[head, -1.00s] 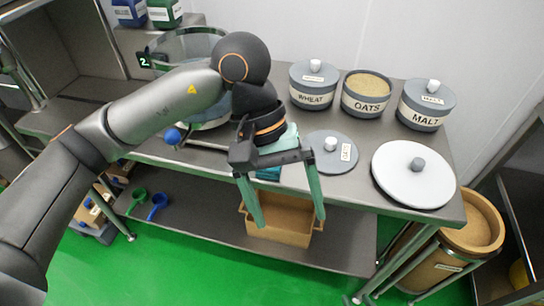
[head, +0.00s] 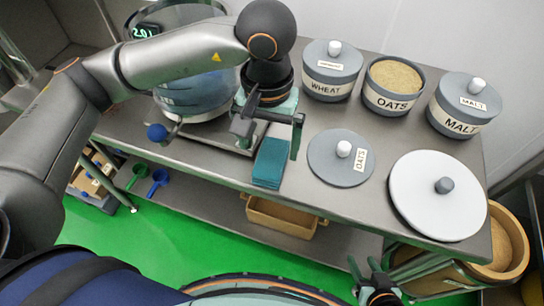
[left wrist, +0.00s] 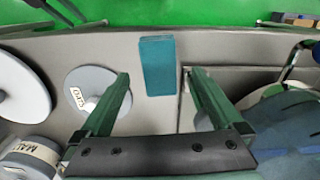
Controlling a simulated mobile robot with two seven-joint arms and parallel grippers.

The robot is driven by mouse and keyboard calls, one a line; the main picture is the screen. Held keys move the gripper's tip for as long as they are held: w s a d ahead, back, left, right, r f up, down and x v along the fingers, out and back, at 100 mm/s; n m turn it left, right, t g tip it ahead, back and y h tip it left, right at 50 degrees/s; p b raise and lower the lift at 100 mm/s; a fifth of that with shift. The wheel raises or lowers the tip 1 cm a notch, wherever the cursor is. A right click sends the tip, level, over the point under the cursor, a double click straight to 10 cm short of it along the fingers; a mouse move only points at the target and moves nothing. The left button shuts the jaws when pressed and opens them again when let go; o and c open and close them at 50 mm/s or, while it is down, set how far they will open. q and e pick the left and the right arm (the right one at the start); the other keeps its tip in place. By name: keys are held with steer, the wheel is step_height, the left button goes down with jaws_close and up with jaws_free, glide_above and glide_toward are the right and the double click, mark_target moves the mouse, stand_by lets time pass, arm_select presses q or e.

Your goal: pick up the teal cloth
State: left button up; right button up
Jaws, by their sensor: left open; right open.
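The teal cloth (head: 271,163) is a folded rectangle lying flat on the steel table near its front edge. It also shows in the left wrist view (left wrist: 157,66), at the top centre, just beyond the fingertips. My left gripper (head: 268,146) is open and empty above the table, behind the cloth in the head view. In the left wrist view, its fingers (left wrist: 160,82) are spread wider than the cloth, one to each side, with nothing between them. My right gripper (head: 364,268) is open at the bottom of the head view, in front of the table and away from the cloth.
The oats lid (head: 335,168) lies right of the cloth, with a larger white lid (head: 425,197) beyond. Wheat (head: 331,70), oats (head: 392,87) and malt (head: 463,104) pots stand behind. A glass vessel (head: 190,95) on a scale stands left.

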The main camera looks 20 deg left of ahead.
mark_target(269, 164)
arm_select(q)
steer(key=shift+s+d+f+p, duration=0.1)
steer(key=shift+f+p, duration=0.05)
steer(key=shift+f, duration=1.4)
steer(key=shift+s+f+p, duration=0.1)
steer(key=shift+f+p, duration=0.05)
steer(key=shift+f, duration=1.4)
steer(key=shift+c, duration=0.3)
steer(key=c, duration=1.3)
steer(key=shift+r, duration=0.15)
steer(key=shift+r, duration=0.55)
steer(key=s+a+r, duration=0.2)
steer(key=s+r, duration=0.9)
steer(key=s, duration=0.3)
steer(key=shift+a+r+b, duration=0.15)
steer(key=shift+r+b, duration=0.2)
